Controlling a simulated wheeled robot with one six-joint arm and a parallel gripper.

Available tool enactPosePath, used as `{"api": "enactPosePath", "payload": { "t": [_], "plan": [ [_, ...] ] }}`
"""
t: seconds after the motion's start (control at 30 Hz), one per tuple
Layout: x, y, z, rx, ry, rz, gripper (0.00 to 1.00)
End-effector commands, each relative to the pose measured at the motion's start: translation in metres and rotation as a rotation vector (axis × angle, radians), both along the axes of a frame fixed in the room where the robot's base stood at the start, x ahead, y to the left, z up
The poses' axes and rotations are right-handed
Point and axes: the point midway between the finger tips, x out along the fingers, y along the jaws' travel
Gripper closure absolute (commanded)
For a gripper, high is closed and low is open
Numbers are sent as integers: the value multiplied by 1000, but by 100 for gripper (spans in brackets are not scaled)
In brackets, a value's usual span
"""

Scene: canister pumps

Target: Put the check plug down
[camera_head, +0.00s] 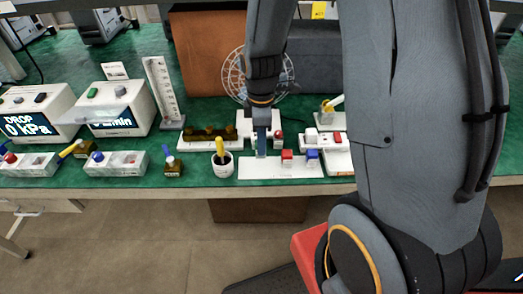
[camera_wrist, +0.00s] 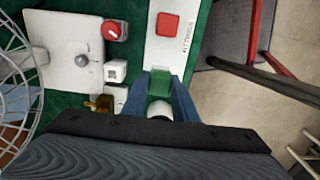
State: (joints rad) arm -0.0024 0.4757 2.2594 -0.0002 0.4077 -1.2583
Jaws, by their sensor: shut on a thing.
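My gripper (camera_head: 262,145) points down over the left end of a white labelled tray (camera_head: 258,172) at the bench's front edge. In the wrist view its blue fingers (camera_wrist: 161,84) are shut on a green block, which I take to be the check plug (camera_wrist: 160,82). A white round part shows just behind the block; I cannot tell whether it belongs to it. The head view hides the block behind the fingers. A red plug (camera_head: 287,156) and a blue plug (camera_head: 312,155) stand to the right on the tray. I cannot tell whether the held plug touches the tray.
A white cup (camera_head: 222,167) with a yellow-handled tool stands left of the tray. A pump unit with a red knob (camera_wrist: 115,30) and a wire guard (camera_wrist: 18,75) lie behind. Two display boxes (camera_head: 122,110) stand at the left. Some green bench top (camera_head: 205,178) is bare.

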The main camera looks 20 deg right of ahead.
Motion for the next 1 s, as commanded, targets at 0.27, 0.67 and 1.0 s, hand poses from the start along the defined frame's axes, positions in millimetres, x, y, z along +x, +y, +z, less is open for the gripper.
{"api": "enactPosePath", "payload": {
  "t": [0.27,0.67,1.0],
  "plan": [
    [-1,-1,-27,0,3,-4,97],
    [0,-1,-45,0,-2,-4,97],
    [0,-1,-47,0,-1,-4,55]
  ]
}}
